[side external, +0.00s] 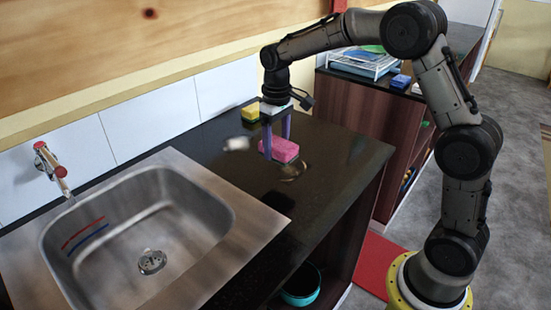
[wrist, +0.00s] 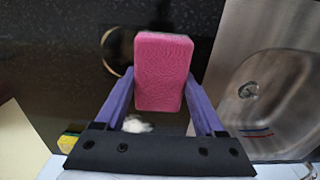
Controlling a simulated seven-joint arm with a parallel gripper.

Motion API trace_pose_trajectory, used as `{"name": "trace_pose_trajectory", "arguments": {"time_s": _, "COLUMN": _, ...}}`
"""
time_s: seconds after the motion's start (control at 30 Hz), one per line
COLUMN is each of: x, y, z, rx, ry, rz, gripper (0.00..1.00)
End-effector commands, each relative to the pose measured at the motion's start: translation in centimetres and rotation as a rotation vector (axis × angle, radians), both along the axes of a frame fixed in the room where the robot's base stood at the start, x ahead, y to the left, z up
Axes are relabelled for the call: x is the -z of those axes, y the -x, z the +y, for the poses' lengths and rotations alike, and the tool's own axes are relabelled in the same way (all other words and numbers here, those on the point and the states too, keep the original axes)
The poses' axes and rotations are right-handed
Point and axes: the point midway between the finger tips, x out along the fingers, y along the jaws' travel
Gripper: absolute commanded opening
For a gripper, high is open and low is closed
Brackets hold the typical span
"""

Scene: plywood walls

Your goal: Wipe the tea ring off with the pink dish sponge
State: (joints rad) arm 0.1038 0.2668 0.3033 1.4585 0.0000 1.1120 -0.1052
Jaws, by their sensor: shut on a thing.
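The pink dish sponge (side external: 279,150) is between the purple fingers of my gripper (side external: 277,146), over the dark counter to the right of the sink. In the wrist view the sponge (wrist: 163,72) is held between both fingers (wrist: 160,105), and my gripper is shut on it. The tea ring (side external: 294,171) shows in part on the counter just in front of the sponge. In the wrist view the brownish ring (wrist: 117,50) shows left of the sponge, which hides part of it. I cannot tell whether the sponge touches the counter.
A steel sink (side external: 150,235) with a tap (side external: 52,168) fills the left. A yellow and green sponge (side external: 250,113) lies by the wall. A white crumpled thing (side external: 236,144) lies left of my gripper. The counter's right end (side external: 350,165) is clear.

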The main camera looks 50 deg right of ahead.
Motion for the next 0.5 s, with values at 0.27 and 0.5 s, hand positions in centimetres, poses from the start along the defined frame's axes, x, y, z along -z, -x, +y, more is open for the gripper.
{"name": "trace_pose_trajectory", "arguments": {"time_s": 0.27, "x": 1.9, "y": 0.1, "z": -0.1, "rx": 0.003, "ry": 0.0, "rz": 0.003, "gripper": 0.1}}
{"name": "trace_pose_trajectory", "arguments": {"time_s": 0.5, "x": 4.1, "y": 0.1, "z": -0.1, "rx": 0.003, "ry": 0.0, "rz": 0.003, "gripper": 0.1}}
